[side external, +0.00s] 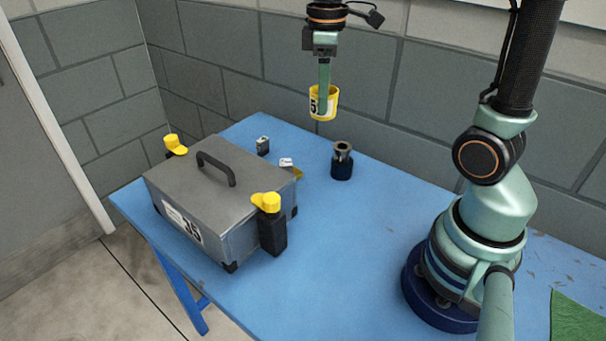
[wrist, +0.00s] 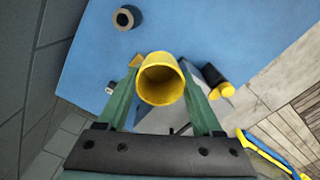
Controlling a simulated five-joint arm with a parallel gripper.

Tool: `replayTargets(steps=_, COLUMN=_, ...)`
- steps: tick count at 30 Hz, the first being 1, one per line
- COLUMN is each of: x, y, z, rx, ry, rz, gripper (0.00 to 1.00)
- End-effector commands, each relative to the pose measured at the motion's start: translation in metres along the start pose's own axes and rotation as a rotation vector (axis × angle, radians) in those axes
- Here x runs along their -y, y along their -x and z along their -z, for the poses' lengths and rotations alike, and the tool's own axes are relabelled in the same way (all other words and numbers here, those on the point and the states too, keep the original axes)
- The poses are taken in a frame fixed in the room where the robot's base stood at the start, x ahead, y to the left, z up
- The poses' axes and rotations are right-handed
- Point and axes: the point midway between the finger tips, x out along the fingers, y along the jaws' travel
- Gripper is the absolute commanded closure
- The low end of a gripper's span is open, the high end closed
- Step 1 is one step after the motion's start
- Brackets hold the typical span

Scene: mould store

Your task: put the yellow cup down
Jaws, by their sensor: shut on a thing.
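The yellow cup (side external: 329,104) is held upright in the air above the back part of the blue table (side external: 366,222). It has a white label with a dark number on its side. My gripper (side external: 323,103) is shut on it, with a green finger against the cup's side. In the wrist view the yellow cup (wrist: 160,80) sits between the two green fingers of my gripper (wrist: 162,88), its open mouth facing the camera. The inside of the cup looks empty.
A grey case (side external: 218,190) with yellow-topped latches stands on the table's left. A dark round holder (side external: 342,162) stands behind centre, beside small metal pieces (side external: 263,146). A green mat (side external: 574,318) lies at right. The front middle is clear.

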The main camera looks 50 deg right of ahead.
Motion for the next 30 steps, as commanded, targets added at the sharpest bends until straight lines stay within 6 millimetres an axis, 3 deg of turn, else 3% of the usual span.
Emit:
replayTargets(steps=9, x=-0.099, y=0.003, z=0.027, rx=0.003, ry=-0.063, rz=0.003, gripper=0.88)
replayTargets(steps=15, x=-0.149, y=-0.004, z=0.030, rx=0.003, ry=-0.092, rz=0.003, gripper=0.88)
replayTargets(steps=23, x=-0.177, y=-0.012, z=0.029, rx=0.001, ry=-0.108, rz=0.001, gripper=0.88)
replayTargets(steps=26, x=-0.179, y=-0.025, z=0.029, rx=0.003, ry=-0.109, rz=0.004, gripper=0.88)
replayTargets(steps=30, x=-0.178, y=-0.057, z=0.029, rx=0.004, ry=-0.109, rz=0.005, gripper=0.88)
